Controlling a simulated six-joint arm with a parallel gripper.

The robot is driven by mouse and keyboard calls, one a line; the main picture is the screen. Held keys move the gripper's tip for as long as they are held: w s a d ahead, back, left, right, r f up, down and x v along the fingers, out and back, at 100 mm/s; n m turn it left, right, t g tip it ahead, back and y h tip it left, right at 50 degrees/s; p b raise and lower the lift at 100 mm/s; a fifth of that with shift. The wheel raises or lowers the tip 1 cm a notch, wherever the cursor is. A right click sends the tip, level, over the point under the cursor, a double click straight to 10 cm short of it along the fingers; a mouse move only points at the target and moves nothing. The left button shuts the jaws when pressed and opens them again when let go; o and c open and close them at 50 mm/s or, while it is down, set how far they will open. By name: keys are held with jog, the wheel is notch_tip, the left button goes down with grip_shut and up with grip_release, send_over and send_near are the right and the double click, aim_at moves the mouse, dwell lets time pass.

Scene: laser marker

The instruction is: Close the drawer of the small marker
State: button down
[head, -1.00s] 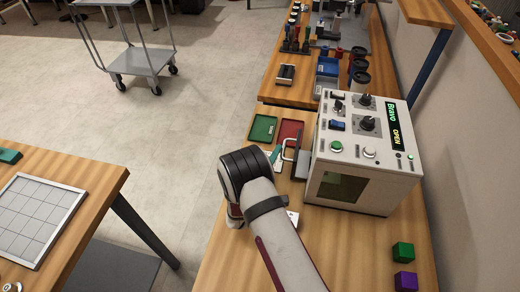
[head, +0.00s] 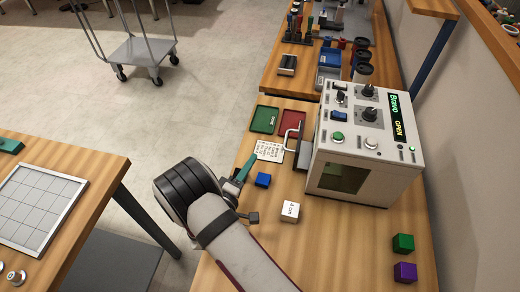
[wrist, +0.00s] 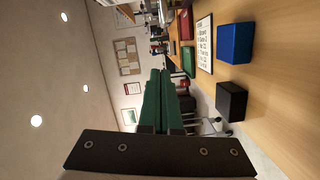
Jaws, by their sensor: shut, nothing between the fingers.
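The small marker (head: 337,178) is a white box with knobs, buttons and a lit panel reading "Bravo" and "OPEN". In the wrist view my green fingers (wrist: 161,100) are together and empty. The marker and drawer do not show in the wrist view.
A blue cube (head: 263,180), a white block (head: 290,211) and a printed card (head: 270,151) lie near my gripper. Green (head: 265,119) and red (head: 292,122) trays lie beyond. A black cube (wrist: 231,101) shows in the wrist view. Green (head: 403,243) and purple (head: 405,272) cubes lie front right.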

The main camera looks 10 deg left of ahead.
jog(key=w+a+m+h, duration=0.1)
jog(key=a+r+m+g+h, duration=0.1)
jog(key=h, duration=0.1)
jog(key=w+a+m+h, duration=0.1)
jog(key=h, duration=0.1)
jog(key=shift+w+a+r+m+g, duration=0.2)
jog(key=shift+w+a+m+g, duration=0.1)
jog(key=shift+a, duration=0.05)
jog(key=w+d+g, duration=0.1)
jog(key=w, duration=0.1)
jog(key=w+d+f+m+g+h, duration=0.1)
jog(key=w, duration=0.1)
jog(key=w+d+g+h, duration=0.1)
jog(key=w+d, duration=0.1)
jog(key=shift+w+d+f+m+g, duration=0.1)
jog(key=shift+w+f+m+g, duration=0.25)
jog(key=shift+w+m+g, duration=0.05)
jog(key=d, duration=0.3)
jog(key=shift+w+d+f, duration=0.2)
jog(key=shift+f, duration=0.2)
jog(key=shift+d, duration=0.35)
jog(key=shift+d+f, duration=0.1)
jog(key=shift+d, duration=2.25)
